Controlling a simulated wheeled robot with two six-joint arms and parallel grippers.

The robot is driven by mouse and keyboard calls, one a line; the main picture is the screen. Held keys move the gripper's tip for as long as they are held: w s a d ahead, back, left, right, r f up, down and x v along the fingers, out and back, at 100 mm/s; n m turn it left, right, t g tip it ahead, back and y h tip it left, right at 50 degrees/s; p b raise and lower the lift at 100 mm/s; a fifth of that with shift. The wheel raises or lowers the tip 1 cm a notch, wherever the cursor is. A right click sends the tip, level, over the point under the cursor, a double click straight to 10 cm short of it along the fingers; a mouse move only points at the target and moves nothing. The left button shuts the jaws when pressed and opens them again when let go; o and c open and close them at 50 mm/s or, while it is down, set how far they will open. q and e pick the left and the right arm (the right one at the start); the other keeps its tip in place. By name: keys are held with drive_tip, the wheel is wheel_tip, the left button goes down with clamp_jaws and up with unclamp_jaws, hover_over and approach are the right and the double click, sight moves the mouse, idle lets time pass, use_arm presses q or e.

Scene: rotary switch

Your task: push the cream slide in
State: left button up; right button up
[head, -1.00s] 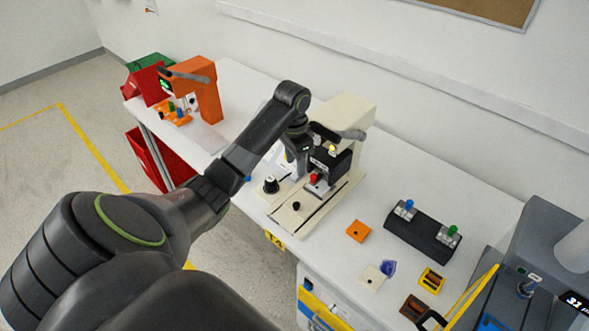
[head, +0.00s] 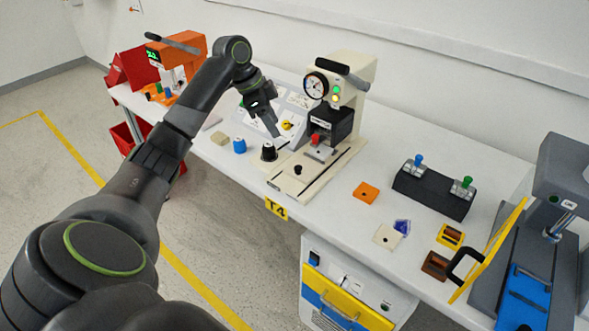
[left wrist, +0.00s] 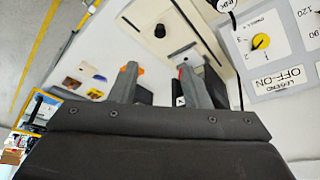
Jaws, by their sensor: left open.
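The cream press (head: 346,85) stands on the white table, with a gauge, lit lamps and a black head over a red part. The cream slide with a small black knob (head: 298,169) lies in its base, extending toward the table's front. The knob also shows in the left wrist view (left wrist: 160,31). My left gripper (head: 276,131) is left of the press, above the table by the large black knob (head: 269,152). Its two fingers (left wrist: 158,72) are apart with nothing between them. My right gripper is not in view.
A panel with a yellow rotary switch (left wrist: 260,42) lies left of the press. A blue knob (head: 239,146) and a tan block (head: 219,138) are nearby. An orange plate (head: 365,192) and a black two-lever box (head: 433,191) lie to the right. An orange press (head: 185,52) stands far left.

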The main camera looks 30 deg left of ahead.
sight(298, 167)
use_arm(q)
drive_tip(key=p+x, duration=0.1)
drive_tip(key=x, duration=1.5)
clamp_jaws()
